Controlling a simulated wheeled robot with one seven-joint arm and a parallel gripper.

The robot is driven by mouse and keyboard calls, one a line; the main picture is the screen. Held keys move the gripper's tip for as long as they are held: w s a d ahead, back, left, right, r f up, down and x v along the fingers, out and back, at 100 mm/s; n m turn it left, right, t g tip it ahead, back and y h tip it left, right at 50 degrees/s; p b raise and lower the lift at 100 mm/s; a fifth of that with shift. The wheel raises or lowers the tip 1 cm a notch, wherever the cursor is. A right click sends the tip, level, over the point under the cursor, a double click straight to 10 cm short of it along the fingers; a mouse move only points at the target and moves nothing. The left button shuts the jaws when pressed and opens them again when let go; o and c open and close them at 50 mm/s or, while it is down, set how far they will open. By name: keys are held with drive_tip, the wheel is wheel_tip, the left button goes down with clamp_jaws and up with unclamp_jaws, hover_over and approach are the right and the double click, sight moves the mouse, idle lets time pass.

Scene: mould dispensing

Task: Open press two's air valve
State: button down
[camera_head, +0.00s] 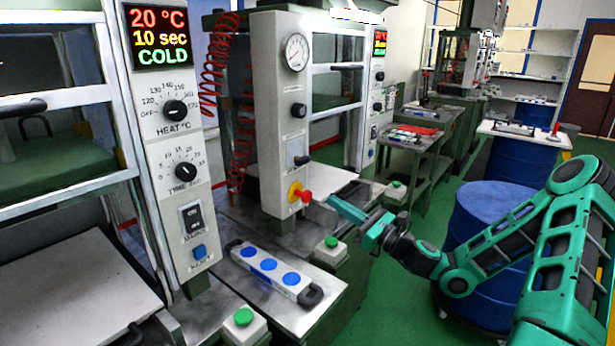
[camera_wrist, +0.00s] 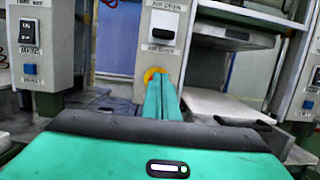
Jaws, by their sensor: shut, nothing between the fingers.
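The air valve (camera_wrist: 162,33) is a dark lever in a pale slot on the grey press panel in the wrist view. The lever sits at the slot's lower end, with small labels above and below that appear to read air open and air closed. In the head view the valve (camera_head: 297,153) is on the middle press's panel, above a red knob with a yellow base (camera_head: 300,193). My gripper (camera_head: 334,202) is shut and empty, right of that knob. In the wrist view my gripper (camera_wrist: 161,76) points at the panel below the valve and partly hides the yellow base.
A grey bar with blue discs (camera_head: 271,264) lies on the bench between the presses. Green buttons (camera_head: 331,241) stand on boxes near the bench edge. A blue drum (camera_head: 478,225) stands by my arm. The near press display (camera_head: 158,37) reads 20 °C, COLD.

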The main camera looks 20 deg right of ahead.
sight(294, 150)
drive_tip(key=shift+w+a, duration=0.1)
drive_tip(key=shift+a, duration=0.1)
drive_tip(key=w+a+r, duration=0.1)
drive_tip(key=w+a, duration=0.1)
drive_tip(key=w+a+r, duration=0.1)
drive_tip(key=w+r, duration=0.1)
drive_tip(key=w, duration=0.1)
drive_tip(key=w+a+r, duration=0.2)
drive_tip(key=shift+w+a+r, duration=0.1)
drive_tip(key=shift+w+a, duration=0.2)
drive_tip(key=shift+a, duration=0.05)
drive_tip(key=shift+r, duration=0.6)
drive_tip(key=shift+r, duration=2.35)
